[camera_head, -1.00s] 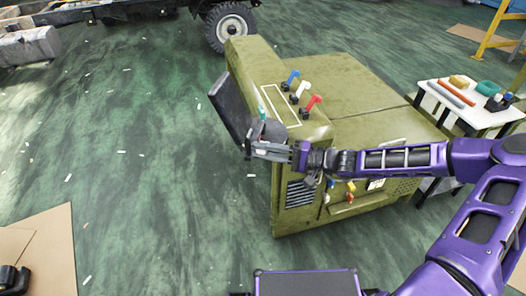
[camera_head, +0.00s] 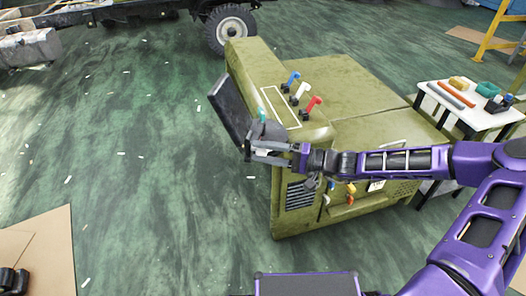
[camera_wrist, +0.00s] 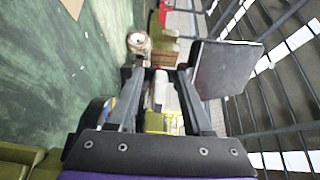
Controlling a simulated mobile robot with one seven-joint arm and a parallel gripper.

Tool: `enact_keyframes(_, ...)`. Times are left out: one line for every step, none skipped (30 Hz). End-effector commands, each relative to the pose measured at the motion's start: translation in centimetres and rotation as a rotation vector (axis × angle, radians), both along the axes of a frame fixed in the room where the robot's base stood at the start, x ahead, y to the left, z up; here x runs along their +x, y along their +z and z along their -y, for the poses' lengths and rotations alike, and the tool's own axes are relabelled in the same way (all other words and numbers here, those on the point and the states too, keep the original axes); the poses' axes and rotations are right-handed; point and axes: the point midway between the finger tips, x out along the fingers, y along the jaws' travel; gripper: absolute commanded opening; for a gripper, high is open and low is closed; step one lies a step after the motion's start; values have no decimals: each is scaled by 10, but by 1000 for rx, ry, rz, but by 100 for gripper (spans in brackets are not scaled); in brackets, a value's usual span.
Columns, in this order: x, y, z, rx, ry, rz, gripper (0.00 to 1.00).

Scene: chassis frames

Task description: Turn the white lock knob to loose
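My gripper (camera_head: 255,151) is at the left front edge of the green machine (camera_head: 365,92), just below the dark tilted panel. In the wrist view, its two fingers (camera_wrist: 158,74) are apart. A pale white piece (camera_wrist: 161,92), which may be the white lock knob, shows in the gap between them. I cannot tell whether the fingers touch it. In the head view the gripper and arm hide most of this spot, and the knob's turned position cannot be read.
The dark panel (camera_head: 229,103) is close above the gripper. Blue, white (camera_head: 300,90) and red (camera_head: 313,103) levers stand on the machine's top. Small coloured knobs sit on its lower front. A white side table (camera_head: 470,112) is at the right. The floor at left is mostly clear.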

Motion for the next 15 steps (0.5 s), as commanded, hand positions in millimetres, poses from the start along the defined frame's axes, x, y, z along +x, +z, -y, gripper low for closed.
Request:
enact_keyframes(0, 0, 0, 0, 1, 0, 50)
enact_keyframes(0, 0, 0, 0, 1, 0, 50)
enact_keyframes(0, 0, 0, 0, 1, 0, 50)
enact_keyframes(0, 0, 0, 0, 1, 0, 50)
enact_keyframes(0, 0, 0, 0, 1, 0, 50)
enact_keyframes(0, 0, 0, 0, 1, 0, 50)
enact_keyframes(0, 0, 0, 1, 1, 0, 50)
enact_keyframes(0, 0, 0, 1, 1, 0, 50)
enact_keyframes(0, 0, 0, 0, 1, 0, 50)
enact_keyframes(-1, 0, 1, 0, 1, 0, 50)
enact_keyframes(-1, 0, 2, 0, 1, 0, 50)
enact_keyframes(-1, 0, 4, 0, 0, 0, 50)
enact_keyframes(-2, 0, 7, 0, -1, 0, 50)
enact_keyframes(-2, 0, 11, -1, -2, 0, 50)
enact_keyframes(-3, 0, 17, -2, -3, 0, 50)
